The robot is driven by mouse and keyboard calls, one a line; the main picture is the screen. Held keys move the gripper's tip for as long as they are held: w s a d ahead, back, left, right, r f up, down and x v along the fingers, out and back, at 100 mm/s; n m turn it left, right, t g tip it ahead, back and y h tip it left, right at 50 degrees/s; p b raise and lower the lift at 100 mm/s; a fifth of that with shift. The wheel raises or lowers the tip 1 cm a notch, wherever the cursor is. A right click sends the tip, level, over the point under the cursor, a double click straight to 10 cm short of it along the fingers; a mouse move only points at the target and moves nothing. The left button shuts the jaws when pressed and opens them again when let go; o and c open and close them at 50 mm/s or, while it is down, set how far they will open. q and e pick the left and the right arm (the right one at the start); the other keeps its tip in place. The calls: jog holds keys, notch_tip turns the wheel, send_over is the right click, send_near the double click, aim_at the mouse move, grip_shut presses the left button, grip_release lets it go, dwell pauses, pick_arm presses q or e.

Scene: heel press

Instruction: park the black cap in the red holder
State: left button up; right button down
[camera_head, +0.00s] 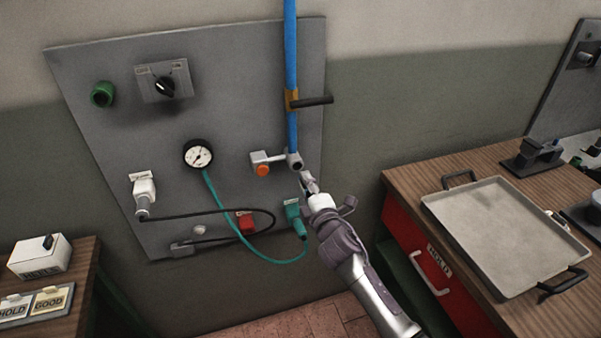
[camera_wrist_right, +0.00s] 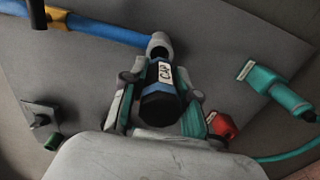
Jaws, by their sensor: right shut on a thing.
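The black cap (camera_wrist_right: 162,101), with a white label reading CAP, sits between the fingers of my right gripper (camera_wrist_right: 160,97) in the right wrist view. Its far end meets the grey pipe outlet (camera_wrist_right: 159,44) in that view; I cannot tell if it is still seated there. In the head view my right gripper (camera_head: 308,180) is just below the outlet (camera_head: 295,159), and the cap is mostly hidden. The red holder (camera_head: 245,222) is on the grey panel, lower left of the gripper. It also shows in the wrist view (camera_wrist_right: 223,125), partly behind the right finger. My left gripper is out of view.
A blue pipe (camera_head: 291,60) with a black-handled valve (camera_head: 315,101) runs down the panel (camera_head: 120,70). A teal connector (camera_head: 294,213) and its hose (camera_head: 225,222) are close to the gripper. A black cable (camera_head: 215,211) crosses below the gauge (camera_head: 198,155). A bench with a tray (camera_head: 495,225) stands right.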

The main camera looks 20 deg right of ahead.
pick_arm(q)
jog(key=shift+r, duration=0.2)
pick_arm(e)
jog(key=shift+s, duration=0.6)
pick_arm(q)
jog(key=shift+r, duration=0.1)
pick_arm(e)
jog(key=shift+s, duration=0.2)
